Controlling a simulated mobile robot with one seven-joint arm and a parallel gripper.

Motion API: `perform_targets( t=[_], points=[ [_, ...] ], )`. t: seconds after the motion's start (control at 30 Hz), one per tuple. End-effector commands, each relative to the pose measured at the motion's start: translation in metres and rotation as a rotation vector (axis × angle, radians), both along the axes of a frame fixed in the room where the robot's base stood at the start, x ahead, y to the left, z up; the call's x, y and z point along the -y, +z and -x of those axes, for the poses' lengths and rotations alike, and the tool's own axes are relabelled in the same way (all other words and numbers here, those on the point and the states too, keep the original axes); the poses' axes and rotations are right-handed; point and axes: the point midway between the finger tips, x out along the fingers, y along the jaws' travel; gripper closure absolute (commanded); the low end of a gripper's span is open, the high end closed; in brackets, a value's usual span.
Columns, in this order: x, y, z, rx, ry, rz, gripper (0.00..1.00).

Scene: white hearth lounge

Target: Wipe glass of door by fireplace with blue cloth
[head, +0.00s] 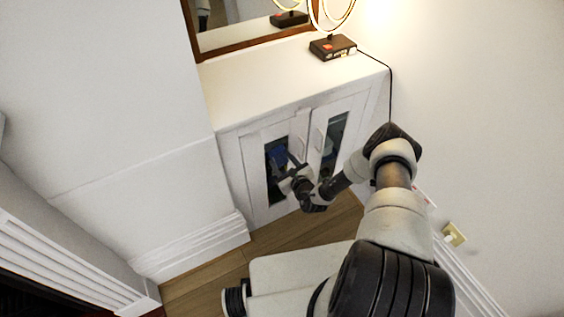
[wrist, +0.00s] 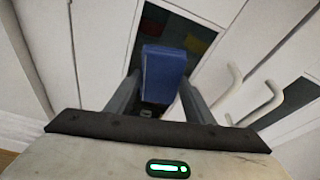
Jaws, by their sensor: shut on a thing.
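My gripper (head: 289,172) is at the left door (head: 254,172) of a white cabinet. In the wrist view its two fingers (wrist: 160,100) are shut on a folded blue cloth (wrist: 164,72). The cloth is in front of the dark glass pane (wrist: 200,35) of that door; I cannot tell whether it touches the glass. In the head view the blue cloth (head: 278,153) shows at the upper part of the dark glass (head: 271,190).
The right cabinet door (head: 318,140) has its own glass (head: 333,140). Curved white handles (wrist: 272,100) stick out near the gripper. A lamp (head: 332,46) with a cord and a framed mirror (head: 230,38) are on the cabinet top (head: 270,85). A wall outlet (head: 453,235) is at right.

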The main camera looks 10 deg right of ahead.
Motion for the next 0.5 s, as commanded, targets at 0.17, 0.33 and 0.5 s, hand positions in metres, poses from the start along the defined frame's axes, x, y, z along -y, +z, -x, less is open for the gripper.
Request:
perform_targets(
  t=[0.17, 0.33, 0.5],
  points=[
    [0.000, 0.022, -0.002, 0.002, 0.001, 0.000, 0.70],
    [-0.001, 0.036, -0.003, 0.003, 0.000, 0.000, 0.70],
    [-0.001, 0.038, -0.002, 0.005, 0.000, 0.000, 0.70]
  ],
)
